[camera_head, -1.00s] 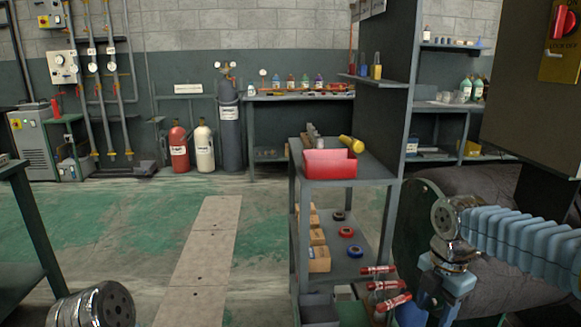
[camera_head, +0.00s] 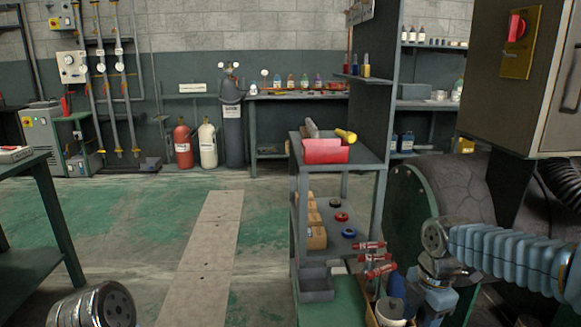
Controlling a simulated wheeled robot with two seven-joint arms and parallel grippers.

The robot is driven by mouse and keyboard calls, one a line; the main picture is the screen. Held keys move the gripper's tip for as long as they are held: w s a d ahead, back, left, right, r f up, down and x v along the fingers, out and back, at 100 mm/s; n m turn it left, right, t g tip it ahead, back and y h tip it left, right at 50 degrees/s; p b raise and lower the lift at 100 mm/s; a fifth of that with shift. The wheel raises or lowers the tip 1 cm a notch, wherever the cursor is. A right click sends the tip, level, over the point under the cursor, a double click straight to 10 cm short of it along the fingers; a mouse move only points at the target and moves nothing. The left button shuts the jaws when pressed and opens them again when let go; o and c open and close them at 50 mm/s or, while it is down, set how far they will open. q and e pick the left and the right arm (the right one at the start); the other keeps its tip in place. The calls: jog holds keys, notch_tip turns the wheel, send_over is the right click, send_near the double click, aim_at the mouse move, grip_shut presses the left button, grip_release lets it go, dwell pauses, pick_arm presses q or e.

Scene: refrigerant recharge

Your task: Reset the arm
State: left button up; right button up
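My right arm (camera_head: 500,258) comes in from the right edge, with a blue ribbed sleeve and a metal joint at its near end. It stands in front of a dark round machine part, to the right of the shelf cart. My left arm shows only as a ribbed metal joint (camera_head: 92,306) at the bottom left. Neither gripper's fingertips show, so I cannot see whether they hold anything.
A shelf cart (camera_head: 345,172) with a red bin (camera_head: 325,151) stands at the centre right. A grey cabinet (camera_head: 525,75) with a red switch hangs at the right. A green-legged table (camera_head: 45,190) is at the left. Gas cylinders (camera_head: 208,146) stand at the back. The middle floor is clear.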

jog(key=s+a+f+m+y, duration=0.15)
jog(key=a+f+m, duration=0.3)
jog(key=f, duration=0.45)
jog(key=a+f+m+y, duration=0.25)
jog(key=a+f, duration=0.25)
jog(key=f, duration=0.5)
jog(key=s+a+f+m, duration=0.3)
jog(key=s+f+m, duration=0.4)
jog(key=f, duration=0.1)
jog(key=s+a+f+m, duration=0.3)
jog(key=s+f+m, duration=0.4)
jog(key=f+m, duration=0.1)
jog(key=shift+s+a+f+m+t+h, duration=0.15)
jog(key=shift+s+m+t+h, duration=0.15)
jog(key=shift+s, duration=0.1)
